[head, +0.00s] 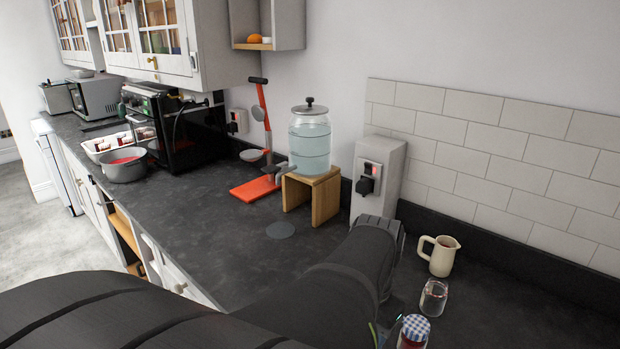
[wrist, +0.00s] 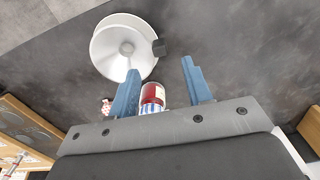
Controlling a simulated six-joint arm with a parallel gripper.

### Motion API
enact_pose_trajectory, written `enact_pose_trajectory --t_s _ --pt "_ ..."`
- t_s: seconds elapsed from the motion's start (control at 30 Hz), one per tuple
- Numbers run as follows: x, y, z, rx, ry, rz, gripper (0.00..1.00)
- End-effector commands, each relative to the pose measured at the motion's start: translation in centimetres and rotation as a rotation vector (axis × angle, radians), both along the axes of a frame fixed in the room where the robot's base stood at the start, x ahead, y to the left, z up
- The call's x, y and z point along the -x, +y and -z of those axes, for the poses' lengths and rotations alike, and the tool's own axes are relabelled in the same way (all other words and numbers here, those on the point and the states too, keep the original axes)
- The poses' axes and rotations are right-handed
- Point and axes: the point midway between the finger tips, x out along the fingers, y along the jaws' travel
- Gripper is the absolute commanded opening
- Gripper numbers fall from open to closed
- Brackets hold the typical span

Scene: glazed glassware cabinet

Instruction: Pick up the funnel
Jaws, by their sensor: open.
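The funnel (wrist: 112,50) is white and round with a small hole at its centre, and shows in the wrist view at the upper left. A second white round shape overlaps behind it, and a small dark block touches its right edge in the picture. My gripper (wrist: 160,67) is open, with two blue fingers pointing toward the top of the picture. The left fingertip is close to the funnel's lower rim in the picture; the gap in depth is unclear. Nothing is held. The funnel is not visible in the head view, where my dark arm covers the front.
A red-filled jar with a blue-and-white checked lid (head: 415,328) stands near a glass jar (head: 433,297) and a cream jug (head: 440,256). Bare dark counter (head: 215,237) lies left of my arm.

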Motion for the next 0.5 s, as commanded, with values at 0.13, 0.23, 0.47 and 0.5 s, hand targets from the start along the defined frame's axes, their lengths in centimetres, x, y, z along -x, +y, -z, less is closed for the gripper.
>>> enact_pose_trajectory --t_s 0.13,0.23,0.47,0.5 --pt "0.1 0.1 2.4 -0.003 0.006 0.0 0.45" --pt "0.1 0.0 3.9 -0.002 0.006 0.0 0.45" --pt "0.0 0.0 5.3 -0.001 0.002 0.0 0.45" --pt "0.0 0.0 5.3 -0.001 0.002 0.0 0.45"
